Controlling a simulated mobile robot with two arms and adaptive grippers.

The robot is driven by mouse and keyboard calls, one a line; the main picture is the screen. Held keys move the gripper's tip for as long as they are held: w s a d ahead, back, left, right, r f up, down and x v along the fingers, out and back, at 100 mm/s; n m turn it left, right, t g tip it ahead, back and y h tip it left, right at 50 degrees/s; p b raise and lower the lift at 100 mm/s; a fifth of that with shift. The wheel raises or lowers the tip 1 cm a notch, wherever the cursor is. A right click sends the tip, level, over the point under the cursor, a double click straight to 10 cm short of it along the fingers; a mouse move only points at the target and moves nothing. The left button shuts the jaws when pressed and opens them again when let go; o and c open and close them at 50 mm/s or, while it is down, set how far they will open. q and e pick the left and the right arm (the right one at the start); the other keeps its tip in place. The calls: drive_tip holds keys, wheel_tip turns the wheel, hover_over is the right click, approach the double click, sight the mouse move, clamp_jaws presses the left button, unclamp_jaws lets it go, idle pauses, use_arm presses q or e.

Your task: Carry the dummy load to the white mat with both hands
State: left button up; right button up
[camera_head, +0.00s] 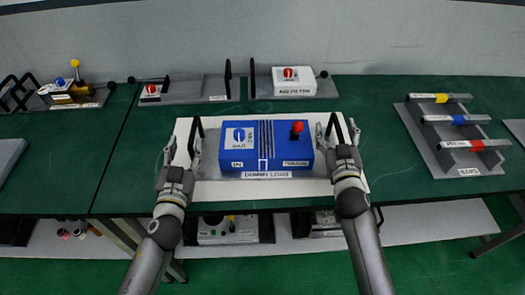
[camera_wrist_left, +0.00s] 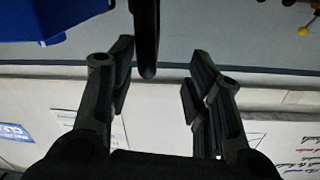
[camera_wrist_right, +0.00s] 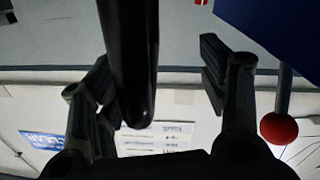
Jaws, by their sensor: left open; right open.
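The dummy load is a blue box (camera_head: 262,147) on a grey base with a red knob on top and a black handle at each end. It rests over the white mat (camera_head: 355,188), whose edges show around it. My left gripper (camera_head: 179,160) is open at the left handle (camera_wrist_left: 146,35), which shows between the fingers in the left wrist view. My right gripper (camera_head: 337,140) is open at the right handle (camera_wrist_right: 130,60), which shows between the fingers, nearer the left one in the right wrist view. The mat beneath the base is hidden.
Smaller grey-based units (camera_head: 180,90) and a white box (camera_head: 293,81) stand along the wall. A rack with yellow, blue and red-banded bars (camera_head: 455,135) is at the right. Green tabletop is clear between the mat and rack. A shelf (camera_head: 420,220) lies below.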

drive_tip(key=s, duration=1)
drive_tip(key=shift+s+r, duration=0.15)
drive_tip(key=shift+s, duration=0.05)
use_arm(q)
drive_tip(key=shift+s, duration=0.1)
